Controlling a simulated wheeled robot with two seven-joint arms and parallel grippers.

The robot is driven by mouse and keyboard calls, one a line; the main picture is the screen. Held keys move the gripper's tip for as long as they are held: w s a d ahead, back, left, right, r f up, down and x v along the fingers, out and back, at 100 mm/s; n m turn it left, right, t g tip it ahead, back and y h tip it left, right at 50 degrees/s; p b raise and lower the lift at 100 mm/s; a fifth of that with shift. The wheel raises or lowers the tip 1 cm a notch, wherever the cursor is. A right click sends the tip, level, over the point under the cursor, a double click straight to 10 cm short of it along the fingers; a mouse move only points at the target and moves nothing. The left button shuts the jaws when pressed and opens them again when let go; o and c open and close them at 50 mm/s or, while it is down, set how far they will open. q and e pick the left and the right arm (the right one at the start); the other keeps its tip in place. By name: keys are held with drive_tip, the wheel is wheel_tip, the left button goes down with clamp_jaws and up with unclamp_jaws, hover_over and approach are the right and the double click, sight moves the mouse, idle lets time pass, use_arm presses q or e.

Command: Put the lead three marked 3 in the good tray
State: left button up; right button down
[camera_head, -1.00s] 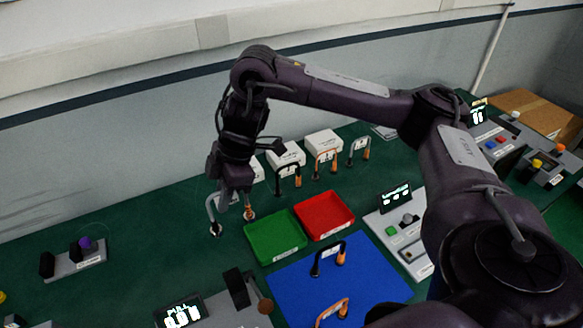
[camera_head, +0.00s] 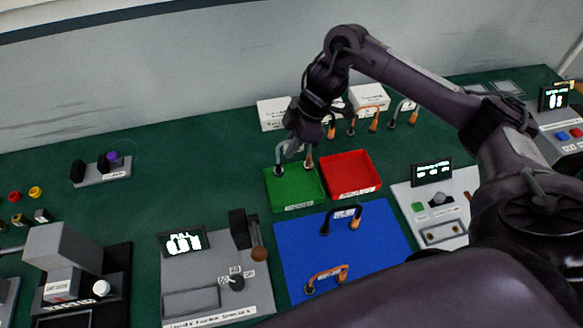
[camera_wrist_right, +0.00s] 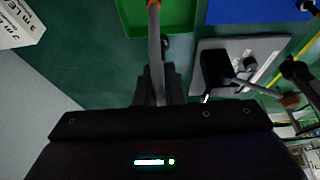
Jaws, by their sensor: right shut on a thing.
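My right gripper (camera_head: 294,146) is shut on a grey arched lead (camera_head: 279,160), which hangs with its ends down over the back part of the green tray (camera_head: 297,189). Whether its ends touch the tray floor I cannot tell. In the right wrist view the grey lead (camera_wrist_right: 155,52) stands out from the jaws beside the green tray (camera_wrist_right: 184,14). I cannot read a number on it. A red tray (camera_head: 351,176) adjoins the green one on the right. My left gripper is not in view.
A blue mat (camera_head: 345,260) in front holds a black lead (camera_head: 344,212) and an orange lead (camera_head: 328,273). More leads and white boxes (camera_head: 369,96) stand behind the trays. A grey device with a lever (camera_head: 240,225) stands left of the mat.

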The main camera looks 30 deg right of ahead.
wheel_tip(320, 180, down, 8)
drive_tip(key=p, duration=0.1)
idle(0.4)
drive_tip(key=shift+a+f, duration=0.1)
drive_tip(key=shift+f, duration=0.15)
drive_tip(key=c, duration=1.5)
unclamp_jaws()
drive_tip(key=v, duration=1.1)
drive_tip(key=shift+r, duration=0.4)
drive_tip(key=shift+s+d+r, duration=0.15)
drive_tip(key=shift+d+r, duration=0.1)
drive_tip(key=shift+r, duration=0.05)
